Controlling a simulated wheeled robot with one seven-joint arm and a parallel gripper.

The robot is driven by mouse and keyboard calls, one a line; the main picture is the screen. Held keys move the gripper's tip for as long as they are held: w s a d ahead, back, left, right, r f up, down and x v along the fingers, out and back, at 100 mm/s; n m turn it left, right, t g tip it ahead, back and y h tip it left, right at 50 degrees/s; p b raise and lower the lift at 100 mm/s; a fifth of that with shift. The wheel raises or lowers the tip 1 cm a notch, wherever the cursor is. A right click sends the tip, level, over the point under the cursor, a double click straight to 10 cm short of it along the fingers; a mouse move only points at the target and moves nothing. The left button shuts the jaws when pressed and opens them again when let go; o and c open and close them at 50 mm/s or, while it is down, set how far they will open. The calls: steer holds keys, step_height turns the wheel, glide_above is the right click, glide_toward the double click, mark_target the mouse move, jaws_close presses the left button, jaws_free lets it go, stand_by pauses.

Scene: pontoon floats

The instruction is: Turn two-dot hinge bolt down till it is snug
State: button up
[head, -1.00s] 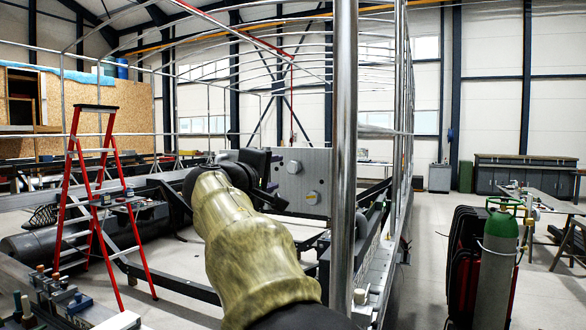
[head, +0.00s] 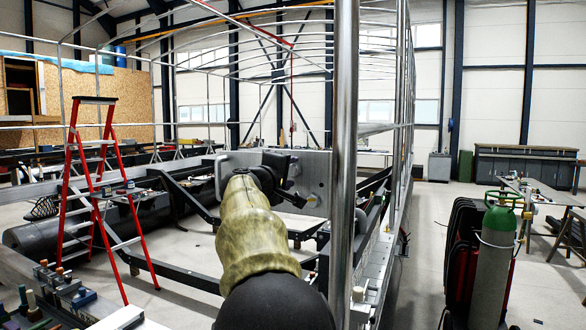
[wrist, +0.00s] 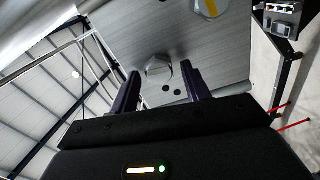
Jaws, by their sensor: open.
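In the wrist view, a grey hex-headed bolt (wrist: 156,67) stands on a brushed metal plate (wrist: 105,40). Two dark dots mark the plate just below it, so this is the two-dot hinge bolt. My gripper (wrist: 160,72) is open, its two dark fingers on either side of the bolt head. Gaps show between head and fingers in the picture; how far the tips reach in depth I cannot tell. In the head view, my gripper (head: 301,198) is small and dark in front of the plate (head: 315,165), and the bolt is hidden.
Another fitting with a yellow mark (wrist: 210,8) sits at the wrist view's top edge. In the head view, a shiny upright post (head: 343,150) stands close right of my arm. A red ladder (head: 97,190) is at left, a green-topped gas cylinder (head: 495,250) at right.

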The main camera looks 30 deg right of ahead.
steer(key=shift+w+d, duration=0.1)
steer(key=shift+d, duration=0.1)
steer(key=n+p, duration=0.1)
steer(key=n, duration=0.3)
steer(key=shift+r+p, duration=0.2)
steer(key=shift+p, duration=0.15)
steer(key=n+p, duration=0.1)
steer(key=n, duration=0.3)
steer(key=shift+p, duration=0.35)
steer(key=n+p, duration=0.1)
steer(key=n, duration=0.1)
steer(key=shift+n, duration=0.3)
steer(key=shift+f+n, duration=0.15)
steer(key=shift+n, duration=0.55)
steer(key=shift+p, duration=0.3)
